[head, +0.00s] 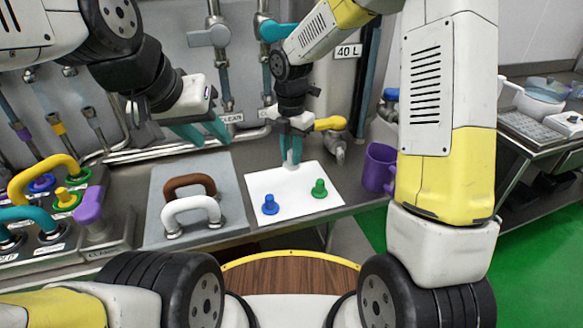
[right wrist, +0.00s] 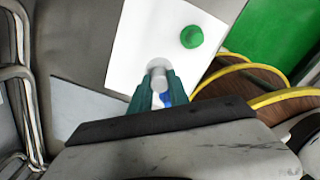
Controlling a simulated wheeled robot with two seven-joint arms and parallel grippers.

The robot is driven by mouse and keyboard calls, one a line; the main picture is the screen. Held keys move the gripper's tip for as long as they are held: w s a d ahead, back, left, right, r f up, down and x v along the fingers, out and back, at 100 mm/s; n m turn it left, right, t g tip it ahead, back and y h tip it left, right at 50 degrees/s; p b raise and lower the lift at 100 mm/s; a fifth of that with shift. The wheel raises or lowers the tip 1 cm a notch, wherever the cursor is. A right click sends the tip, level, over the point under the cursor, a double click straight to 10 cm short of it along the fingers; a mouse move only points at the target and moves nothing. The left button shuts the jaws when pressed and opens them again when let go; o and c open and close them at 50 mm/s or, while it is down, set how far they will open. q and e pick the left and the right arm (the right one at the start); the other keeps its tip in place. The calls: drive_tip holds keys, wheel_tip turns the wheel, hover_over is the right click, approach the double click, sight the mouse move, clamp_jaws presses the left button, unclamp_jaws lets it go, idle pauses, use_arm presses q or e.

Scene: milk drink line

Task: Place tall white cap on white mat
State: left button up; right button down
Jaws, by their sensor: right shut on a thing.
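The tall white cap (right wrist: 158,80) is between the teal fingers of my right gripper (right wrist: 155,92) in the right wrist view. In the head view, my right gripper (head: 290,150) is shut on the cap (head: 292,160) at the back part of the white mat (head: 285,185). I cannot tell whether the cap touches the mat. A blue cap (head: 270,204) and a green cap (head: 319,188) stand on the mat's front part. My left gripper (head: 207,133) is open and empty above the grey board, left of the mat.
A grey board (head: 160,208) with a brown handle (head: 190,186) and a white handle (head: 192,212) lies left of the mat. A purple mug (head: 379,167) stands to its right. Pipes and valves run along the back wall. Coloured handles (head: 45,175) stand at far left.

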wheel_tip(320, 180, down, 8)
drive_tip(key=shift+f, duration=0.25)
drive_tip(key=c, duration=1.3)
unclamp_jaws()
drive_tip(key=shift+f, duration=0.15)
drive_tip(key=shift+o, duration=0.2)
